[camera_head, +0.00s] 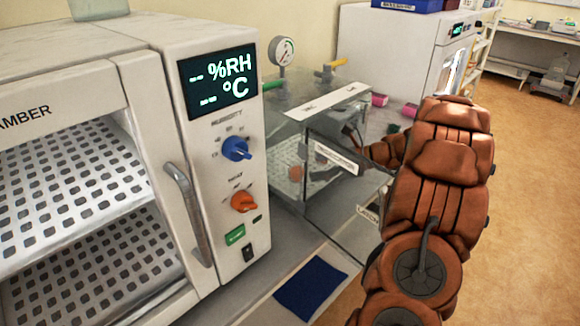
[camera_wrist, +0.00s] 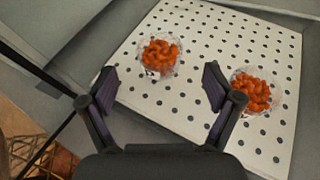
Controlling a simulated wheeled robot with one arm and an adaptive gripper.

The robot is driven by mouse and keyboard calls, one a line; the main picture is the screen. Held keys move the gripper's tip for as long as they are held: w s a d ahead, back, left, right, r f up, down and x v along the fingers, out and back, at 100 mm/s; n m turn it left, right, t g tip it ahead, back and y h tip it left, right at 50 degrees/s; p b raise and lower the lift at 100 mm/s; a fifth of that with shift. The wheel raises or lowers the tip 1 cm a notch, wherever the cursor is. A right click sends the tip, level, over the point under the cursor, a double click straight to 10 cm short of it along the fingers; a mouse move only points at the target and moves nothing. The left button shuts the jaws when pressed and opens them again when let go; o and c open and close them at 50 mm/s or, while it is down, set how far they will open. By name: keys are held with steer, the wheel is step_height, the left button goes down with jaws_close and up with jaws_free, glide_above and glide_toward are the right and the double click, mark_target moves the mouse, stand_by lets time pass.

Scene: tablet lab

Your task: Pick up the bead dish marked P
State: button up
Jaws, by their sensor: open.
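Two clear dishes of orange beads stand apart on a white perforated shelf (camera_wrist: 190,110) in the wrist view. One dish (camera_wrist: 160,57) is at upper centre, just beyond and between my fingertips. The other dish (camera_wrist: 254,92) is at the right, outside my right finger. Small dark marks show on the near dish's front wall, but I cannot read a letter on either dish. My gripper (camera_wrist: 160,76) is open and empty, its fingers spread apart. In the head view my arm reaches into a clear box (camera_head: 318,200), where the dishes are hard to make out.
The box's transparent walls and top edge (camera_head: 328,101) surround my reach. A blue mat (camera_head: 311,288) lies on the bench in front. A white appliance (camera_head: 400,50) stands behind.

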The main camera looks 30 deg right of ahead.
steer(key=shift+f+p+x, duration=0.2)
steer(key=shift+p+x, duration=0.8)
steer(key=shift+x, duration=2.5)
steer(key=shift+s, duration=0.1)
steer(key=shift+c, duration=0.2)
steer(key=c, duration=1.2)
steer(key=shift+c, duration=0.2)
